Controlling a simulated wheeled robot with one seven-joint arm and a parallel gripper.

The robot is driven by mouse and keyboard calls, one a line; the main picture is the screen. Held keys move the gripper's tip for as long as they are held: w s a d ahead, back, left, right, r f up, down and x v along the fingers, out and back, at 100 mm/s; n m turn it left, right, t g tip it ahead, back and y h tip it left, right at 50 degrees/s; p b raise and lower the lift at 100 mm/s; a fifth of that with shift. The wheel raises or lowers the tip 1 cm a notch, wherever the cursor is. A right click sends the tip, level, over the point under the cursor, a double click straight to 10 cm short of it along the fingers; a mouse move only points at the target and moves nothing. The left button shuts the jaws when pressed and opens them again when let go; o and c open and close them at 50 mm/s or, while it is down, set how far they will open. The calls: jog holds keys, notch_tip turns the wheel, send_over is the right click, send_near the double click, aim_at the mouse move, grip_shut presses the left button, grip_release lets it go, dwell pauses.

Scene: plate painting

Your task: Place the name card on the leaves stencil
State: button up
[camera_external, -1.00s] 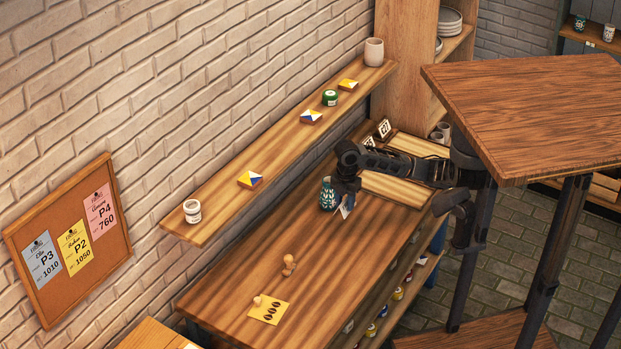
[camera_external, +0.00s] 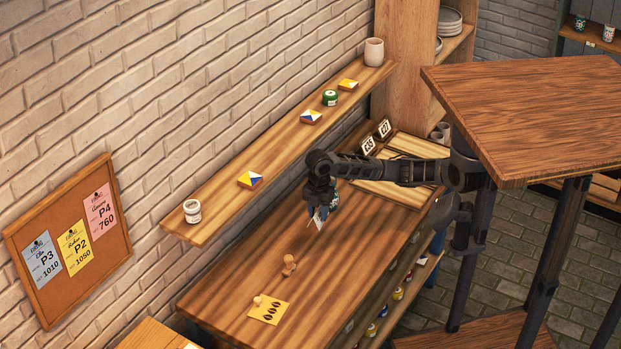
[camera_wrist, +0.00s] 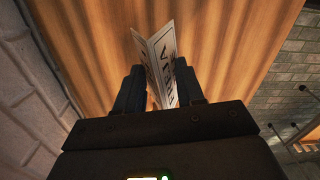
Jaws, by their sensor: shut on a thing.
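My gripper (camera_external: 318,204) is shut on the white folded name card (camera_wrist: 158,52), which has dark lettering. In the wrist view the card stands between the two dark fingers (camera_wrist: 158,88) and sticks out beyond them. In the external view the card is a small pale shape below the fingers, above the workbench. The yellow leaves stencil (camera_external: 267,313), with dark leaf shapes, lies flat near the bench's front-left end. My gripper is well to the right of the stencil and farther back.
A wall shelf (camera_external: 285,145) runs above the bench (camera_external: 240,300). Bench between is clear.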

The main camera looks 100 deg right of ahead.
aim_at(276, 314)
jog(key=w+a+n, duration=0.2)
jog(key=w+a, duration=1.2)
jog(key=a, duration=0.4)
jog(key=shift+w+a+b, duration=0.3)
jog(key=shift+a, duration=0.1)
jog(key=w+a+f, duration=0.2)
jog(key=a, duration=0.1)
jog(key=w+a+f, duration=0.2)
jog(key=a, duration=0.1)
jog(key=w+a+f, duration=0.1)
jog(key=a+f, duration=0.1)
jog(key=a, duration=0.1)
jog(key=shift+w+a+f+p, duration=0.35)
jog(key=shift+w+a+p, duration=0.05)
jog(key=shift+f, duration=2)
jog(key=o, duration=1)
notch_tip(276, 314, up, 12)
